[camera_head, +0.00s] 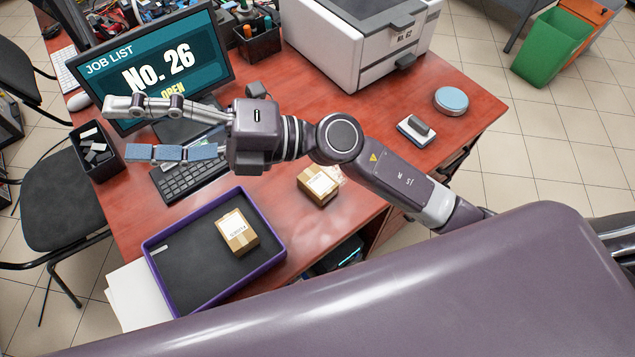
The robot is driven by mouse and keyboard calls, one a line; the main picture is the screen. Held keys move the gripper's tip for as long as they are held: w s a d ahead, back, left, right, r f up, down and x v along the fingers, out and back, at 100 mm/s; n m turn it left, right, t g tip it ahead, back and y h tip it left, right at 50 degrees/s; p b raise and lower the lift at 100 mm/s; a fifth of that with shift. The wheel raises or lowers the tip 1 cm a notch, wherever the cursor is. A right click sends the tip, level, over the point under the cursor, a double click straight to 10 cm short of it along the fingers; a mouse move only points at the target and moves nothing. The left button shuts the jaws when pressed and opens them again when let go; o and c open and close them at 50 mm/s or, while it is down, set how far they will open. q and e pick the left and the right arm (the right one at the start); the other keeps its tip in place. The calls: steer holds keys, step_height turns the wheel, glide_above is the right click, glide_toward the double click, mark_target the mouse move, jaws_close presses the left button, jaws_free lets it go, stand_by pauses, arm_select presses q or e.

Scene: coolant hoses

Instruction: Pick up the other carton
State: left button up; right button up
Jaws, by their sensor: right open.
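One small brown carton (237,232) with a white label sits inside the purple-rimmed tray (277,232), on its dark floor. A second brown carton (318,186) with a white label stands on the red desk to the right of the tray, below my right forearm in the picture. My right gripper (119,128) is open and empty, its fingers pointing left in front of the monitor. It is apart from both cartons. My left gripper is not in view.
The monitor (165,62) reads "No. 26 OPEN". A keyboard (187,180) lies partly under my right gripper. A black bin (95,150) stands left of it. A printer (350,50), a round blue-topped object (451,101) and a small grey block on a base (416,130) occupy the desk's right.

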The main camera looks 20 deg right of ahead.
steer(key=s+a+f+n+g+h, duration=0.1)
steer(key=s+f+n+g+h, duration=0.3)
steer(key=f, duration=0.7)
steer(key=n+h, duration=0.2)
steer(key=h, duration=1.5)
glide_above(320, 182)
steer(key=shift+t, duration=0.4)
steer(key=f, duration=1.6)
steer(key=shift+a+f, duration=0.25)
steer(key=f, duration=0.2)
steer(key=f+p, duration=0.1)
steer(key=f, duration=0.1)
steer(key=f+p, duration=0.1)
steer(key=f, duration=0.1)
steer(key=shift+s+d+f, duration=0.1)
steer(key=shift+d+f, duration=0.05)
steer(key=shift+d, duration=0.1)
steer(key=shift+f+p, duration=0.3)
steer(key=shift+f, duration=0.25)
steer(key=c, duration=1.3)
